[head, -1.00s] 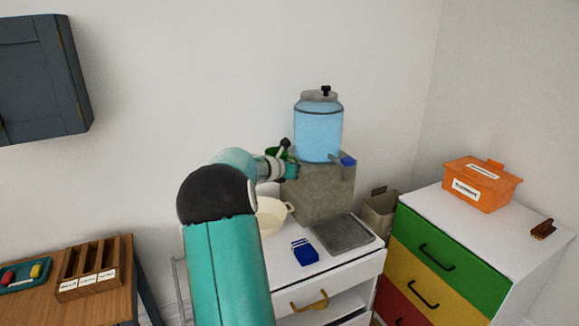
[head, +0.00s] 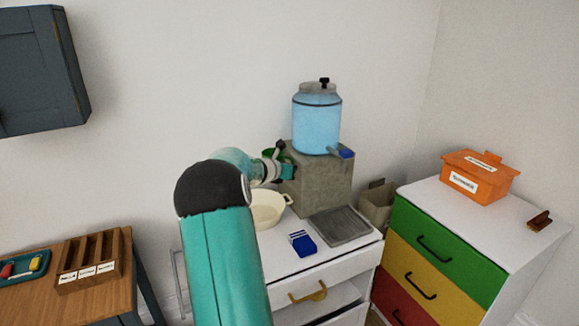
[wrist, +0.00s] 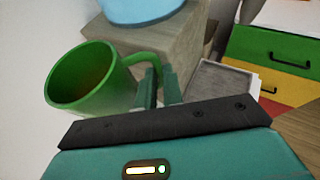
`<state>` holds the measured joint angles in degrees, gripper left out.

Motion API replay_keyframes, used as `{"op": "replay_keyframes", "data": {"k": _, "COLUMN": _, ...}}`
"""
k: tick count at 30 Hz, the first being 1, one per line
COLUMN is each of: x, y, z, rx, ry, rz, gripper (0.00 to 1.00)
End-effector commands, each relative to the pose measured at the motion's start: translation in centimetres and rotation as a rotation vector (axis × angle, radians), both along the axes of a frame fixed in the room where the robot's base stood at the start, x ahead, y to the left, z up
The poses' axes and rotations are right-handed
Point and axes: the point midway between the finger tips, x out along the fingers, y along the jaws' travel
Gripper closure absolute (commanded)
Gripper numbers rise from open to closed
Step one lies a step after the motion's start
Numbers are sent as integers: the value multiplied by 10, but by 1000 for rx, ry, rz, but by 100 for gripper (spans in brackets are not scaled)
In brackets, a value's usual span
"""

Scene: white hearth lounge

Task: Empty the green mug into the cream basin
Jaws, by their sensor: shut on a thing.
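The green mug (wrist: 92,80) fills the left of the wrist view, its mouth turned towards the camera and a brownish interior showing. My gripper (wrist: 158,88) is shut on the mug's handle. In the head view my gripper (head: 289,171) is up beside the stone block, with only a bit of the green mug (head: 284,155) showing behind it. The cream basin (head: 270,208) sits on the white cabinet top below my gripper, partly hidden by my arm. The basin is not seen in the wrist view. I cannot tell whether the mug is directly over it.
A blue water dispenser (head: 316,122) stands on the stone block (head: 325,185), its tap to the right. A blue box (head: 302,244) and a grey tray (head: 340,227) lie on the cabinet top. A coloured drawer unit (head: 445,250) stands at right, a wooden table (head: 80,300) at left.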

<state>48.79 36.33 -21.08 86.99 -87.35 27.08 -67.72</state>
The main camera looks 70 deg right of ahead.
Motion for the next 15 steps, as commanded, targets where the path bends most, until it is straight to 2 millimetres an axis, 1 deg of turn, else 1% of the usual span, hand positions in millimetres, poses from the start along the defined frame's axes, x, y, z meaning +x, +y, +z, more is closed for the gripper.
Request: {"op": "replay_keyframes", "data": {"k": 15, "x": -1, "y": 0, "z": -16, "rx": -1, "ry": 20, "rz": 0, "gripper": 100}}
